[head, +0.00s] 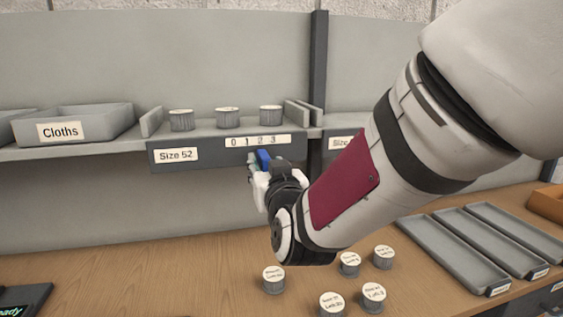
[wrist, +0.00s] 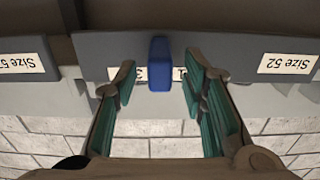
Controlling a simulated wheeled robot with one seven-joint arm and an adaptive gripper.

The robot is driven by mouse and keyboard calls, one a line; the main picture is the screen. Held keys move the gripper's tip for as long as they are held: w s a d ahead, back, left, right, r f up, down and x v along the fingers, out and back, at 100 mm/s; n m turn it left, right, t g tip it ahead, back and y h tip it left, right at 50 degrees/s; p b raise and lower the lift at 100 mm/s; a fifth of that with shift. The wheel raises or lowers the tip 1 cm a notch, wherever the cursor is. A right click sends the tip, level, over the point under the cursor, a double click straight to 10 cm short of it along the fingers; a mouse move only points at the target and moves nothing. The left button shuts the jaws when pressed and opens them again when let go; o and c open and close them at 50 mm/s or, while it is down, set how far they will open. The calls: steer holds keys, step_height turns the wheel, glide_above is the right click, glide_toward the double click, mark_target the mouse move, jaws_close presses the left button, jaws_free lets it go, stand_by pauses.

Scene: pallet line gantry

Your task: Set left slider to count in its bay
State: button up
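The left bay, labelled Size 52 (head: 176,155), has a dark front rail with a white number strip (head: 257,141) reading 0 1 2 3. Three grey tins (head: 228,117) stand on its shelf. The blue slider (head: 263,158) sits at the rail below about the 2. In the upside-down wrist view the slider (wrist: 159,63) covers the strip between the 3 and the 1. My gripper (wrist: 158,88) is open, its green-padded fingers on either side of the slider with a gap at each side. In the head view my gripper (head: 262,173) is partly hidden by my wrist.
A grey Cloths bin (head: 78,124) stands left on the shelf. A dark post (head: 318,65) separates the neighbouring bay, mostly hidden by my arm. Several labelled tins (head: 331,304) stand on the wooden bench below, with grey trays (head: 452,254) at right. The bench's left middle is clear.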

steer(key=shift+x, duration=0.95)
jaws_close()
steer(key=shift+w+d+b, duration=0.15)
steer(key=shift+d+b, duration=0.15)
steer(key=shift+d, duration=0.1)
steer(key=shift+w+d+b, duration=0.15)
steer(key=shift+d+b, duration=0.05)
steer(key=shift+d, duration=0.4)
steer(key=shift+w+d+b, duration=0.15)
steer(key=shift+d, duration=0.45)
